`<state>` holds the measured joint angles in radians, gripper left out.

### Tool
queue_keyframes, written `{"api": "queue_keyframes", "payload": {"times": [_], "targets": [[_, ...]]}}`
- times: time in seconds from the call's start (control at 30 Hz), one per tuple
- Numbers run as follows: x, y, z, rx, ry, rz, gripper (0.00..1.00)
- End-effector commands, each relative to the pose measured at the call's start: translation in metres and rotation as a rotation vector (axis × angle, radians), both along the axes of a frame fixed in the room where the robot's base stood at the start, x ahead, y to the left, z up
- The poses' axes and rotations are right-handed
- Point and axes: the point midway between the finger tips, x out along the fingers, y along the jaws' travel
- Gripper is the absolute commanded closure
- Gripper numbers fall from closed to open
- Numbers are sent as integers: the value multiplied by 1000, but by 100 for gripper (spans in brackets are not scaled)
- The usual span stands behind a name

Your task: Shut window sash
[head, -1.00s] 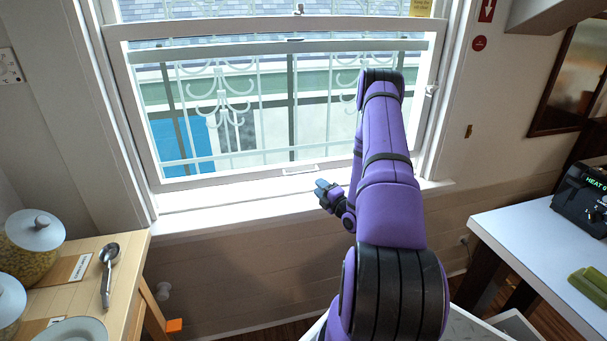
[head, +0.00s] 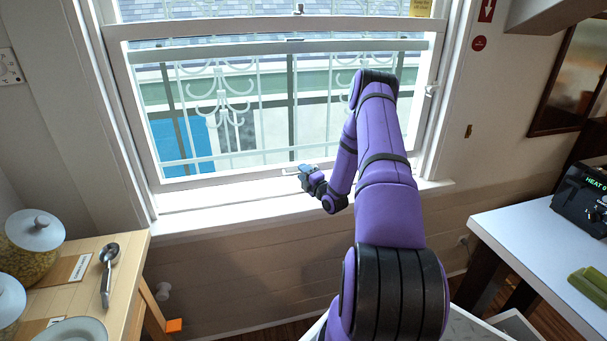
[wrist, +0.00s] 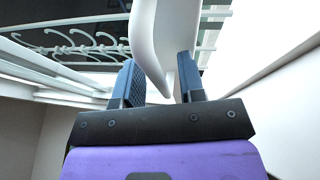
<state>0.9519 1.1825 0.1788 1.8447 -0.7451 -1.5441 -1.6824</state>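The window sash (head: 230,183) is a white framed pane in the white window frame, with its bottom rail just above the sill. A small white handle on that rail is mostly hidden behind my gripper (head: 304,170) in the head view. In the wrist view a white curved part (wrist: 158,35), probably the handle, passes between the two blue fingers of my gripper (wrist: 158,68). The fingers stand apart on either side of it, and a gap shows beside it. Whether either finger touches it I cannot tell.
The white sill (head: 200,218) runs below the sash. A wooden counter (head: 125,290) with jars and a metal scoop (head: 108,270) is at left. A white table (head: 530,245) with a black appliance (head: 583,200) is at right. Metal grillwork stands beyond the glass.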

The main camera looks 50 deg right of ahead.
Motion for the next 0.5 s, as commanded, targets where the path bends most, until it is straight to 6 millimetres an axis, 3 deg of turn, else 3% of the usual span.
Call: {"api": "queue_keyframes", "payload": {"times": [0.23, 0.4, 0.5], "targets": [[1, 0, 0, 0, 0, 0, 63], [1, 0, 0, 0, 0, 0, 100], [0, 0, 0, 0, 1, 0, 100]]}}
